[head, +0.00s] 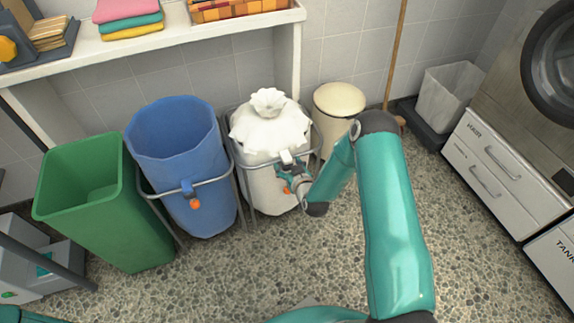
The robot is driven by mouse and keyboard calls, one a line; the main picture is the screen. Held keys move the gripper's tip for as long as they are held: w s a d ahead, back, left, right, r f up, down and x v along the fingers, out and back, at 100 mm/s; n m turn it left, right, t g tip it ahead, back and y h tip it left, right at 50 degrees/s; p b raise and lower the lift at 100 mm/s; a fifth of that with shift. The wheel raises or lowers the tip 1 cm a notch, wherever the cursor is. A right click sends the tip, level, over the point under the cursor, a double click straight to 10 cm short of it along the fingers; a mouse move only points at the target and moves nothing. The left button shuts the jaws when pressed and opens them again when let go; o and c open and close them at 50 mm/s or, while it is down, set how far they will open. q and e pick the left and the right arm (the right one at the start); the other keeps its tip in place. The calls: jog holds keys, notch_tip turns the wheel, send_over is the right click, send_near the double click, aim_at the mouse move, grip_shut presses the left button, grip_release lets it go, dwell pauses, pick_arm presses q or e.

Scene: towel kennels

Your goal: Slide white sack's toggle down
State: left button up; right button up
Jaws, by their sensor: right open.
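The white sack (268,185) hangs in a metal ring stand, its top gathered into a ruffled knot. Its toggle (287,157) appears as a small pale block at the front, near the ring. An orange end (287,190) shows below it, partly hidden by my gripper. My right gripper (284,171) is open at the sack's front, just below the pale block. I cannot tell whether its fingers touch the toggle or cord. My left gripper is not in view.
The open blue sack (175,150) on its stand and a green bin (85,195) stand to the left. A cream bin (338,100) is behind right, and a shelf (170,42) with towels is above. Speckled floor (250,265) is clear in front.

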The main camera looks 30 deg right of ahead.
jog(key=shift+w+d+f, duration=0.15)
jog(key=shift+w+f, duration=0.05)
jog(key=shift+w, duration=0.3)
jog(key=shift+c, duration=0.2)
grip_shut()
